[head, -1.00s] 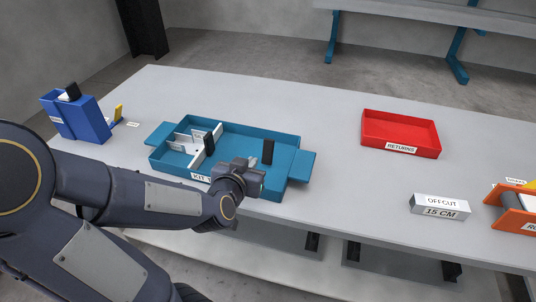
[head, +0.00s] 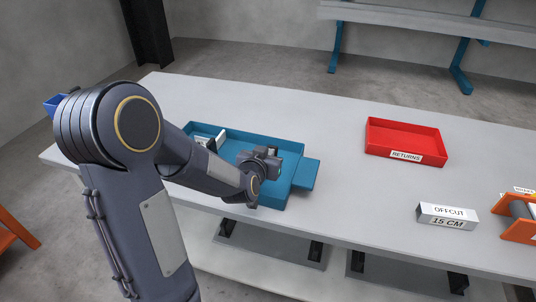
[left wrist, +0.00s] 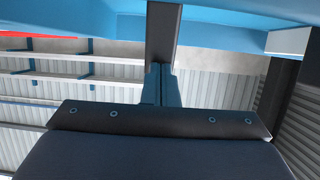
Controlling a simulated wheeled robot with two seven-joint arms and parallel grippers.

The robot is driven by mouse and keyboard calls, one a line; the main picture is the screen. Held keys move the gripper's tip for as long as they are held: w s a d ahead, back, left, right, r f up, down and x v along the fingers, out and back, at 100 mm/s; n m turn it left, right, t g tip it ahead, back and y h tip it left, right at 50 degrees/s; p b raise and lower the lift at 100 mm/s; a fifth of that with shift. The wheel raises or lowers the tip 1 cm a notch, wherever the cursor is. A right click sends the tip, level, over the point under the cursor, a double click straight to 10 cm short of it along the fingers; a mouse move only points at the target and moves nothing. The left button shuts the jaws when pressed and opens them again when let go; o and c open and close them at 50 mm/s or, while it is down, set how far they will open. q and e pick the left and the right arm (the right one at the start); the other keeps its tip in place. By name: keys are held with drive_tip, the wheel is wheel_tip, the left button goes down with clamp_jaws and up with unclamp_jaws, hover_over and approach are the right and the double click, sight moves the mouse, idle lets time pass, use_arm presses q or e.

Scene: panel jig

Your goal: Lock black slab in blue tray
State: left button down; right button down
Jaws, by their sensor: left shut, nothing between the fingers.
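The blue tray (head: 285,145) sits on the grey table with a flat tab at its right end. My left arm hides its front and much of its left part. A white divider piece (head: 203,141) shows in its left part, with a dark upright piece beside it. My left gripper (head: 262,155) is over the right half of the tray, shut and empty. In the left wrist view its fingers (left wrist: 160,85) are together, just below a dark upright bar (left wrist: 163,35); I cannot tell whether they touch. I cannot tell whether this bar is the black slab. My right gripper is not in view.
A red returns tray (head: 403,140) stands at the back right. A white offcut block (head: 447,216) and an orange holder (head: 520,218) are at the right. A blue bin (head: 56,104) is mostly hidden at the far left. The table between the trays is clear.

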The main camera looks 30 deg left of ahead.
use_arm(q)
drive_tip(key=shift+w+r+g+p, duration=0.3)
drive_tip(key=shift+r+p, duration=0.05)
drive_tip(key=shift+p, duration=0.85)
drive_tip(key=shift+w+a+f, duration=0.1)
drive_tip(key=shift+w, duration=0.15)
drive_tip(key=shift+w+a+f+b, duration=0.1)
drive_tip(key=shift+w+f+b, duration=0.1)
drive_tip(key=shift+f+b, duration=0.1)
drive_tip(key=shift+r, duration=0.1)
drive_tip(key=shift+s, duration=0.1)
